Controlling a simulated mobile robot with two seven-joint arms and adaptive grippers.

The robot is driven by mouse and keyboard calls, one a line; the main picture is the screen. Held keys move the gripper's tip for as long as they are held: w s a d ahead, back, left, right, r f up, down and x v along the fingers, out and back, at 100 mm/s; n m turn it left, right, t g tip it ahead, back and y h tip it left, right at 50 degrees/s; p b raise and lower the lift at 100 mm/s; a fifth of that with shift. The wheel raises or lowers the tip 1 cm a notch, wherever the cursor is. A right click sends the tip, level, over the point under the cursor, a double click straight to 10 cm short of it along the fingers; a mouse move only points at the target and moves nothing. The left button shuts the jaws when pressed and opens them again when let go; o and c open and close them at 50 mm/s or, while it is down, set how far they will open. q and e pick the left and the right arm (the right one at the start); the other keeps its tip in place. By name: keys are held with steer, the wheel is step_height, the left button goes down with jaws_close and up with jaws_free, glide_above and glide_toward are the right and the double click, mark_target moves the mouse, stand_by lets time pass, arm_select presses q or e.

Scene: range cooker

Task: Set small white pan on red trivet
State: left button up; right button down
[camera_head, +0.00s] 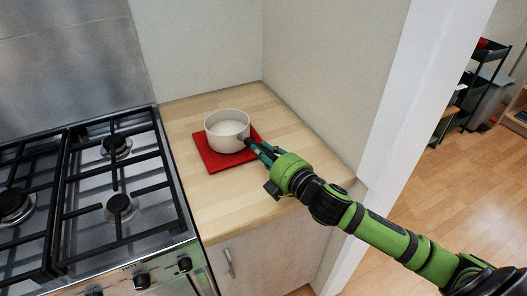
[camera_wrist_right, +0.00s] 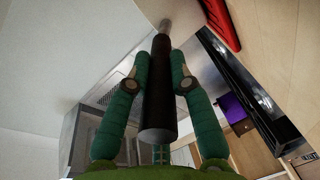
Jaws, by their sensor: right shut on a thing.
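The small white pan (camera_head: 227,131) is upright over the red trivet (camera_head: 212,157) on the wooden counter. I cannot tell whether its base touches the trivet. My right gripper (camera_head: 259,147) is shut on the pan's dark handle, at the pan's lower right. In the right wrist view the dark handle (camera_wrist_right: 160,90) lies between the two green fingers of my right gripper (camera_wrist_right: 160,75). Part of the red trivet (camera_wrist_right: 222,22) shows at the top there. My left gripper is not in view.
A gas cooker (camera_head: 118,205) with black grates stands left of the counter. Walls close the counter at the back and right. The wooden counter (camera_head: 225,205) is bare in front of the trivet.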

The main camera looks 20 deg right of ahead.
stand_by(0.9)
steer(key=c, duration=1)
jaws_free()
steer(key=shift+f, duration=0.1)
steer(key=shift+s+f, duration=0.1)
steer(key=shift+f, duration=0.15)
steer(key=v, duration=1.2)
steer(key=shift+r, duration=0.25)
